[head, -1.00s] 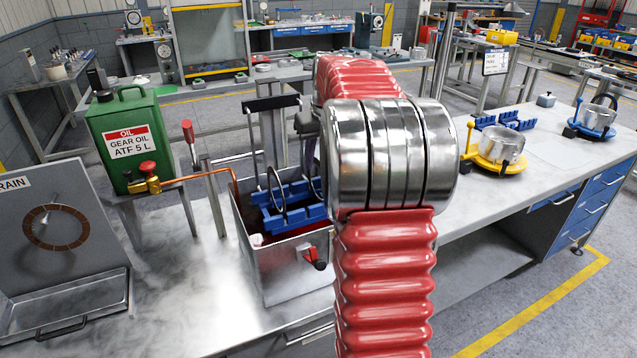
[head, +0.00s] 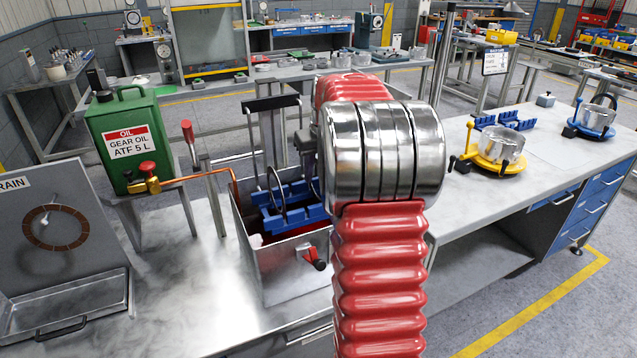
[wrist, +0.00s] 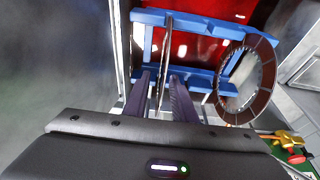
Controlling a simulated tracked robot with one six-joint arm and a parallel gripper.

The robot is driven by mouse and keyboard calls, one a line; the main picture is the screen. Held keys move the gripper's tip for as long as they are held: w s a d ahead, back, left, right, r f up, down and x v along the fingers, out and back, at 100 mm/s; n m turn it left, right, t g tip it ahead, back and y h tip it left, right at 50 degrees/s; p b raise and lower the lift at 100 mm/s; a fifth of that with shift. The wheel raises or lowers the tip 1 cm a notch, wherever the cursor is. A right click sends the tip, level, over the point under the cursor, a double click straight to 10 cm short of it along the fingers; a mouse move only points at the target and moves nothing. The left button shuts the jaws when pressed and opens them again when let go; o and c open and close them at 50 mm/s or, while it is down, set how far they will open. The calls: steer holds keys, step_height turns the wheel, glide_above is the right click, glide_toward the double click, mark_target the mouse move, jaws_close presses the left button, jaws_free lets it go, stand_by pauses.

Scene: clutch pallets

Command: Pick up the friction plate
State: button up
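A friction plate (wrist: 164,55), seen nearly edge-on in the wrist view, stands in the blue rack (wrist: 188,18) over red oil. The two fingers of my gripper (wrist: 165,88) are on either side of its near part, with visible gaps, so the gripper looks open. A second ring-shaped plate (wrist: 229,100) stands in the rack to the right. In the head view this plate (head: 277,205) shows in the rack (head: 290,216) inside the metal tank (head: 290,277). My gripper (head: 308,152) is above the rack's right part, partly hidden by my arm.
A brown-faced ring (head: 31,234) hangs on the drain board (head: 95,240) at left. A green oil can (head: 125,120) with a copper pipe (head: 205,174) stands beside the tank. A black-handled frame (head: 272,103) rises behind the rack. Yellow (head: 480,168) and blue (head: 592,133) fixtures stand right.

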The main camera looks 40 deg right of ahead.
steer(key=shift+c, duration=0.4)
jaws_close()
steer(key=shift+r, duration=0.15)
step_height(320, 180, up, 10)
steer(key=shift+f, duration=0.1)
stand_by(0.6)
stand_by(0.5)
